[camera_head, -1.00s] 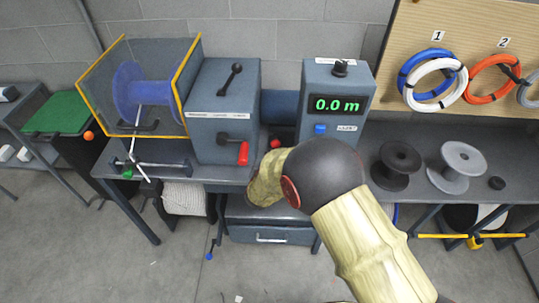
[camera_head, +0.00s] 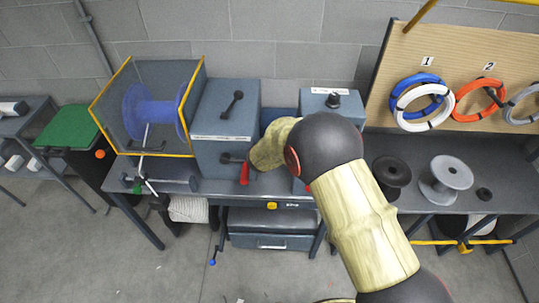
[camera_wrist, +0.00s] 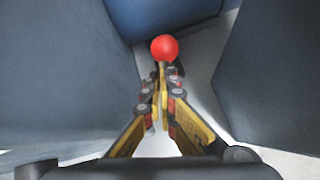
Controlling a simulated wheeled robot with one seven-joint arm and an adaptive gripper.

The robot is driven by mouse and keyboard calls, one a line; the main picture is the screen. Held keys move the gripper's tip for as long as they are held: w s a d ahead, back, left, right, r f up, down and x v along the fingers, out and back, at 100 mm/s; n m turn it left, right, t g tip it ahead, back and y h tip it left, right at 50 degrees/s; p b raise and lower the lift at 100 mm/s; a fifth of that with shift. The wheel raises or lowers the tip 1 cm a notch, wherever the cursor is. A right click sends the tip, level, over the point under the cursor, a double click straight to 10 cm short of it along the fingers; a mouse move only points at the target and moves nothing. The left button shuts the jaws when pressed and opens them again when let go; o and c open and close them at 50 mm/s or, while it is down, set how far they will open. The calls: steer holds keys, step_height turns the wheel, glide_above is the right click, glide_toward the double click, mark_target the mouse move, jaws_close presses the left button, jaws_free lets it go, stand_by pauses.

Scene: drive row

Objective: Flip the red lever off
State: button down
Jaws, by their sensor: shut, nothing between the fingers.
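A red ball (camera_wrist: 164,47) on a short stem shows in the wrist view, between two dark box walls and just past my fingertips. My gripper (camera_wrist: 163,88) is shut and empty, its fingers pointing at the ball; whether they touch the stem I cannot tell. In the head view my arm hides the ball and my gripper. A red hanging handle (camera_head: 244,173) on a dark shaft sits on the front of the blue-grey drive box (camera_head: 222,125), left of my arm and partly behind it. Which of the two is the red lever is not marked.
A guarded blue spool (camera_head: 155,112) stands left of the drive box. The meter box (camera_head: 318,101) is mostly behind my arm. A black spool (camera_head: 391,170) and a grey spool (camera_head: 446,172) stand on the bench to the right. Cable coils (camera_head: 420,100) hang above.

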steer(key=shift+w+r, duration=0.55)
steer(key=shift+w, duration=0.2)
